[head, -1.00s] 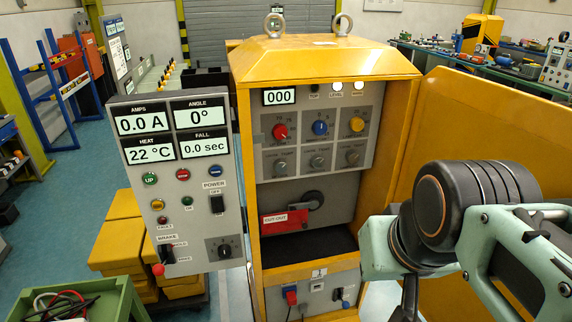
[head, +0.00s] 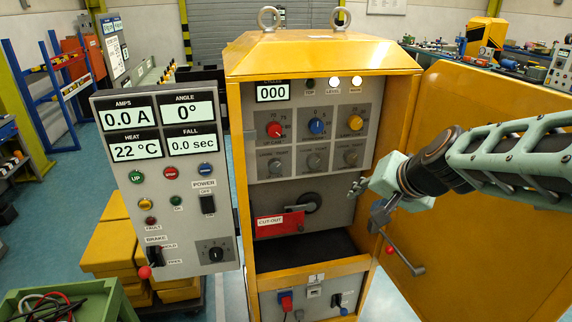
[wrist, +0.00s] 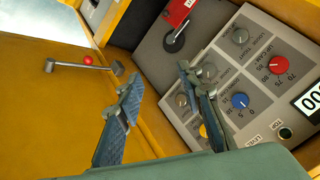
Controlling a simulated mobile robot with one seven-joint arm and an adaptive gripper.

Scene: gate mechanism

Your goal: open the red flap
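The red flap (head: 280,225), with a white CUT-OUT label, lies against the grey front panel of the yellow cabinet, below the knobs. It also shows at the top of the wrist view (wrist: 180,9), partly cut off by the edge. A dark round part with a grey lever (head: 311,202) sits beside its upper right. My gripper (head: 366,200) is in front of the cabinet's right side, to the right of the flap and apart from it. In the wrist view my gripper (wrist: 158,78) has its two fingers spread with nothing between them.
The yellow door (head: 480,210) stands open on the right, with a metal handle (wrist: 80,65) and a red ball near my gripper. Knobs (head: 316,126) stick out above the flap. A grey display panel (head: 165,185) stands left. A dark recess (head: 305,250) lies below the flap.

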